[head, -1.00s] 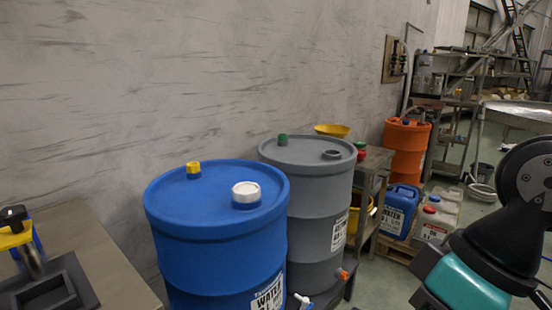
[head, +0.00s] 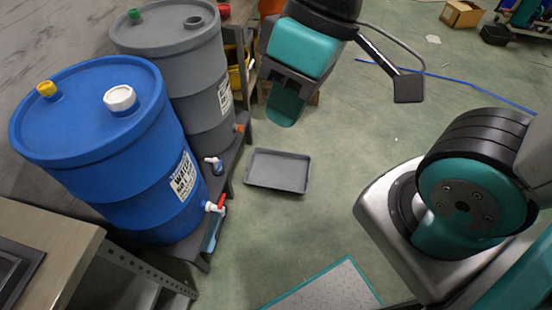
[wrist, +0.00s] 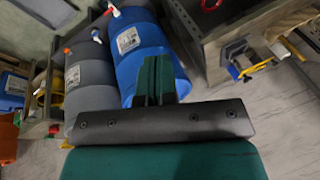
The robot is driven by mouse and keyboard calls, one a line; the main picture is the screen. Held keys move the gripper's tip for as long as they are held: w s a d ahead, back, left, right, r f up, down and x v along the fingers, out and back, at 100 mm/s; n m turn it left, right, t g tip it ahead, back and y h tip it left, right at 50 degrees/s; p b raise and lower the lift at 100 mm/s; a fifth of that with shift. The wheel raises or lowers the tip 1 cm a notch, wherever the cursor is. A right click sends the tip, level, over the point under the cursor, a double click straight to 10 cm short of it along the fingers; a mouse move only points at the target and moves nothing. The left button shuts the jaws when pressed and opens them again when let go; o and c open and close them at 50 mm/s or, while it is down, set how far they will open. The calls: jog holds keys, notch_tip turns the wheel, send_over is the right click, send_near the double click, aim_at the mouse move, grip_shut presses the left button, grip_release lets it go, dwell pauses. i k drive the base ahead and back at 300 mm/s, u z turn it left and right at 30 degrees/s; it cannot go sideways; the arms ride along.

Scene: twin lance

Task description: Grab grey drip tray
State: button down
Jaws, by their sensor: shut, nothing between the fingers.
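The grey drip tray (head: 278,171) is a shallow rectangular tray lying flat on the green floor in the head view, just right of the barrel stand. It looks empty. My gripper (head: 283,110) hangs above the floor, higher in the picture than the tray and apart from it. Its green fingers are shut with nothing between them. In the wrist view the shut fingers (wrist: 156,80) point toward the blue barrel. A grey tray-like shape (wrist: 50,10) shows at the top left there, probably the same tray.
A blue barrel (head: 95,140) and a grey barrel (head: 180,75) stand on a dark low stand (head: 232,160), their taps sticking out toward the tray. A workbench (head: 50,245) is at lower left. The floor right of the tray is clear. A teal-edged plate (head: 325,288) lies in front.

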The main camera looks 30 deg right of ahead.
aim_at(281, 171)
jog(key=u, duration=0.25)
jog(key=k, duration=0.3)
jog(key=z, duration=0.95)
jog(key=i, duration=1.7)
jog(key=u, duration=0.45)
